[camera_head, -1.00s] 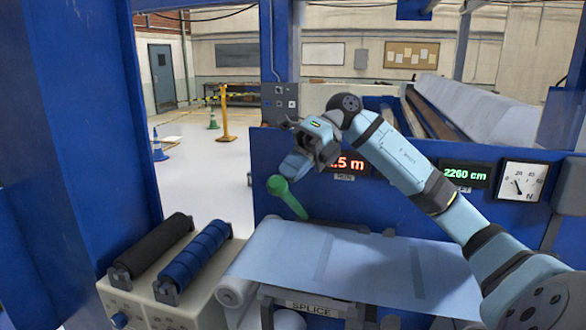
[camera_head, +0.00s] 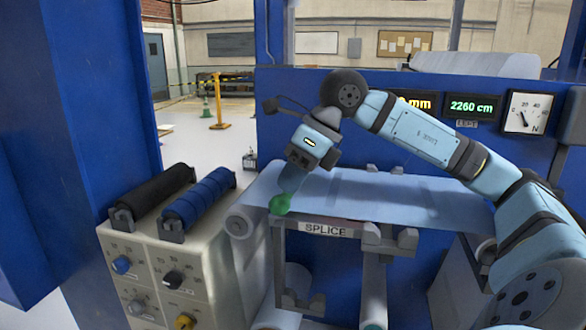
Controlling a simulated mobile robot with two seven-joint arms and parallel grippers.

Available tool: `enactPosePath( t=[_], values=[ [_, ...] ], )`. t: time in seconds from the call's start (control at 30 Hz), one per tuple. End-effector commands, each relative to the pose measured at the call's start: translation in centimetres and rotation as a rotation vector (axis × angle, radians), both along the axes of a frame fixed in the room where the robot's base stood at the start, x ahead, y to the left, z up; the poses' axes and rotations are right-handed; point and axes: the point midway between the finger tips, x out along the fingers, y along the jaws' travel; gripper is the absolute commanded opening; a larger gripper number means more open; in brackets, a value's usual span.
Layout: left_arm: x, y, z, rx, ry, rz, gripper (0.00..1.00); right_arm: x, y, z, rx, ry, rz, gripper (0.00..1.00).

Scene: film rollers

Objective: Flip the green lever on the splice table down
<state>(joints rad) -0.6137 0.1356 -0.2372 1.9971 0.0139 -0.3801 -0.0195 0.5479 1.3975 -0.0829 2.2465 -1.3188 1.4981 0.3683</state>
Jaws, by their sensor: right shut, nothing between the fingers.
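The green lever's rounded knob (camera_head: 280,204) shows at the front left edge of the splice table (camera_head: 400,190), just above and left of the SPLICE label (camera_head: 325,230). The lever is tilted down toward me, and its shaft is mostly hidden. My right gripper (camera_head: 287,186) is shut with nothing held. Its fingertips point down at the knob from just above; they look to be touching it or very near. My left gripper is not in view.
A control box (camera_head: 150,255) with knobs carries a black roller (camera_head: 155,187) and a blue roller (camera_head: 200,193) to the left. Open floor lies at the back left.

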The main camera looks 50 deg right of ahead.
Motion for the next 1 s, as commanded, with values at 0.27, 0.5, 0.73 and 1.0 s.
enactPosePath(
  t=[0.27, 0.5, 0.73, 1.0],
  values=[
    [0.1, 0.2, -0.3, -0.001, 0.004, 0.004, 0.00, -0.1, 0.2, -1.0, -0.031, -0.016, -0.001, 0.00],
    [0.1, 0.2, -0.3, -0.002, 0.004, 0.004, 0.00, -0.1, 0.2, -0.9, -0.031, -0.016, -0.001, 0.00],
    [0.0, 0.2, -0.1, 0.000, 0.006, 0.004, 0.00, -0.1, 0.0, -0.4, -0.031, -0.016, -0.001, 0.00],
    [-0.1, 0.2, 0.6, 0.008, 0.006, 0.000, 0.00, -0.5, -1.7, 3.8, -0.034, -0.019, 0.000, 0.00]
  ],
)
